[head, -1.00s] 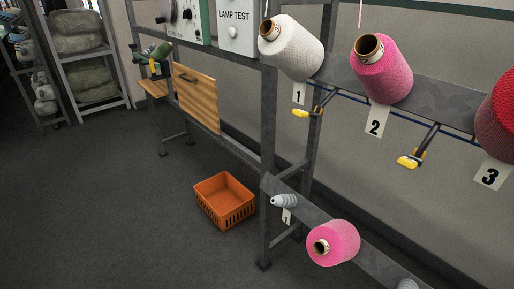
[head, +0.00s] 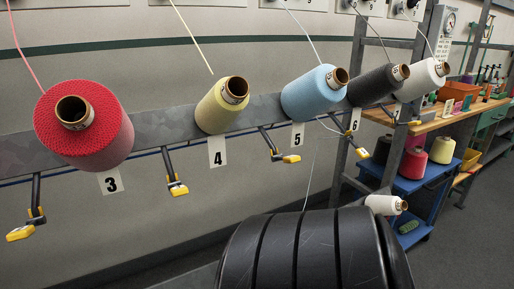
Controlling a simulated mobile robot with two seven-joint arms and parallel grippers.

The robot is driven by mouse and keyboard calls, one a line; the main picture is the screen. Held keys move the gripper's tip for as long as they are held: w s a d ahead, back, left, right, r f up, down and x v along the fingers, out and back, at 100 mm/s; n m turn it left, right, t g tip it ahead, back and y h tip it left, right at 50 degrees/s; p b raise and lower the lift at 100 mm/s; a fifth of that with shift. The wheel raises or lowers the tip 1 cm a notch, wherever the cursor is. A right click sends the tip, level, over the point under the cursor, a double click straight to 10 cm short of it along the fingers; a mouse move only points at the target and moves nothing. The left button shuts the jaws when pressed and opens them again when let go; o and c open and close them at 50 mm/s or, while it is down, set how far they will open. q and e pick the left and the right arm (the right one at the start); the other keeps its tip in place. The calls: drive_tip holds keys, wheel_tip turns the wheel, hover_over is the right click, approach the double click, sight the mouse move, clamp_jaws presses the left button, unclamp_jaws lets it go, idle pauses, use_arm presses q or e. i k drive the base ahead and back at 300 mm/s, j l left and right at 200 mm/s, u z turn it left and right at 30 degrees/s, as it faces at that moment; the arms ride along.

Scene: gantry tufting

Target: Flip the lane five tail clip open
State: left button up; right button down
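The lane five card (head: 297,136) hangs below the pale blue cone (head: 314,92) on the grey rail. One yellow tail clip (head: 362,153) is on its right, between cards five and six, small and partly blended with the post. Another yellow tail clip (head: 290,158) hangs on a dark arm just below left of card five. The clips carry no lane number that I can read, so I cannot tell for certain which is lane five's. Whether either is open or shut is too small to tell. Neither gripper is in view.
Red (head: 85,125), yellow (head: 222,105) and dark grey (head: 378,85) cones sit along the rail (head: 160,125). More yellow clips hang at lower left (head: 20,233) and below card four's left (head: 178,188). A blue trolley (head: 408,185) with cones stands at right. Floor at lower right is clear.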

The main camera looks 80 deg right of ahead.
sight(361, 153)
drive_tip(key=z, duration=3.15)
